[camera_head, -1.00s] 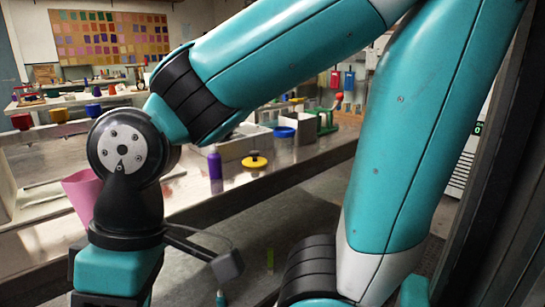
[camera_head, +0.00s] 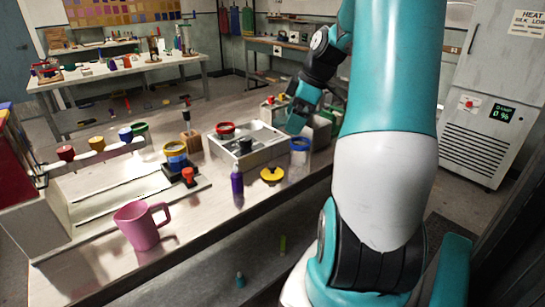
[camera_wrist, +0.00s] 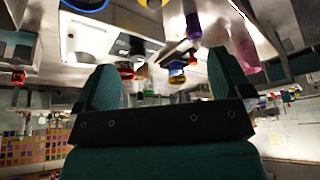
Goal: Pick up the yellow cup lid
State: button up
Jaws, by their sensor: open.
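The yellow cup lid (camera_head: 272,174) is a flat round disc with a dark knob. It lies on the bench near its front edge, between a purple bottle (camera_head: 237,182) and a blue-rimmed cup (camera_head: 300,150). In the wrist view, which looks upside down, a yellow edge (camera_wrist: 142,3) at the top, probably the lid, is mostly cut off. My gripper (camera_wrist: 165,82) has its two teal fingers spread with nothing held between them. In the head view my gripper (camera_head: 297,119) is behind the lid and to its right, apart from it. Its fingertips are hard to make out there.
A white tray (camera_head: 222,146) with a red ring and a dark item stands behind the lid. A pink jug (camera_head: 138,228) is at the left front, near a cup stack (camera_head: 175,157). Bare bench lies between jug and bottle.

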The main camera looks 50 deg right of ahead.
send_near(273, 165)
jog(key=x, duration=0.5)
jog(key=shift+s+d+f+p, duration=0.1)
jog(key=shift+d+f+p, duration=0.05)
jog(key=shift+p, duration=0.25)
jog(key=shift+p+x, duration=0.6)
jog(key=shift+x, duration=2.1)
jog(key=c, duration=0.9)
jog(key=shift+c, duration=0.2)
